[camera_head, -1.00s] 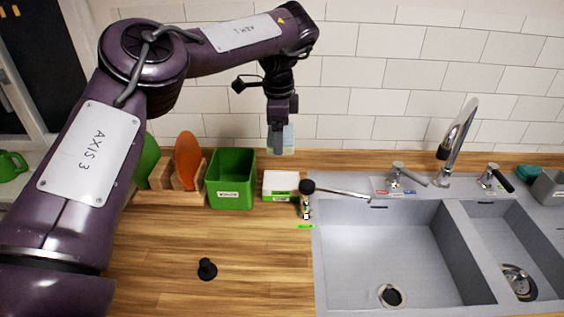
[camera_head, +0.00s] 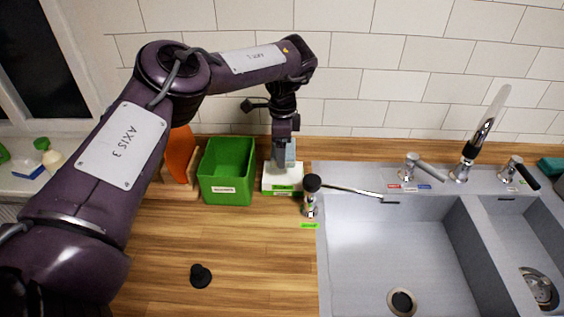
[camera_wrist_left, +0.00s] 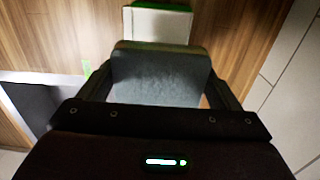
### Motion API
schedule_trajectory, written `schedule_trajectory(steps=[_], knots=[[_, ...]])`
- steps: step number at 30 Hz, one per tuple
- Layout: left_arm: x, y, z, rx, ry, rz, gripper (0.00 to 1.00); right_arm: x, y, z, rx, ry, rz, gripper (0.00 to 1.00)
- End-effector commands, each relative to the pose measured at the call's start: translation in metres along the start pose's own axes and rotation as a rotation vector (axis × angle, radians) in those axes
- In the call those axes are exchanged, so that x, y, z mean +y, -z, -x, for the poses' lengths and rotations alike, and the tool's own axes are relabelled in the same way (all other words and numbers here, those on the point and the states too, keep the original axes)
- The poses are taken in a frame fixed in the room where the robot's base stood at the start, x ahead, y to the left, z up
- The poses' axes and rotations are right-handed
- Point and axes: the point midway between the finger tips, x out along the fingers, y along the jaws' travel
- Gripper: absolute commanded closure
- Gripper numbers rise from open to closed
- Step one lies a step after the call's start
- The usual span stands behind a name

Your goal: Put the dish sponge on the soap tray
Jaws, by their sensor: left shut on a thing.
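The dish sponge (camera_head: 290,153) is a pale blue-grey block. In the wrist view the sponge (camera_wrist_left: 160,80) fills the space between the two fingers. My left gripper (camera_head: 281,159) is shut on it and points down. The soap tray (camera_head: 282,187) is a small white box with a green label, on the counter right of the green bin. In the wrist view the tray (camera_wrist_left: 160,24) shows just past the sponge. The sponge's lower end overlaps the tray in the head view; I cannot tell whether they touch. My right gripper is not in view.
A green bin (camera_head: 228,175) stands close left of the tray. A black-topped dispenser (camera_head: 312,195) stands close right, by the sink (camera_head: 430,240) with its faucet (camera_head: 476,140). A black knob-like piece (camera_head: 201,275) lies on the front counter. The tiled wall is close behind.

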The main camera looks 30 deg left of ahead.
Motion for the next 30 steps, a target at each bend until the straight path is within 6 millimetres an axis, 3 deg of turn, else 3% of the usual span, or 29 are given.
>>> schedule_trajectory(steps=[3, 6, 15, 26, 27, 30], knots=[[0.0, 0.0, -0.013, -0.001, -0.001, 0.001, 0.33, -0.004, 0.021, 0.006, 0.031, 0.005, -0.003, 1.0], [0.0, 0.0, -0.02, -0.001, 0.0, 0.0, 0.33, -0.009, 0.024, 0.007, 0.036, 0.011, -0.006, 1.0], [0.0, 0.0, -0.058, 0.0, 0.0, 0.001, 0.33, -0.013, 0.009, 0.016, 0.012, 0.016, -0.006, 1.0], [0.0, 0.0, -0.063, 0.0, 0.001, 0.001, 0.33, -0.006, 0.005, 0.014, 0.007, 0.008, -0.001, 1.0], [-0.001, 0.0, -0.062, 0.0, 0.001, 0.0, 0.13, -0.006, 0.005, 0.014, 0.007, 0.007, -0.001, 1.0], [-0.001, 0.0, -0.062, 0.0, 0.001, 0.0, 0.0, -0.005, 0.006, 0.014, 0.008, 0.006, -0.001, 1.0]])
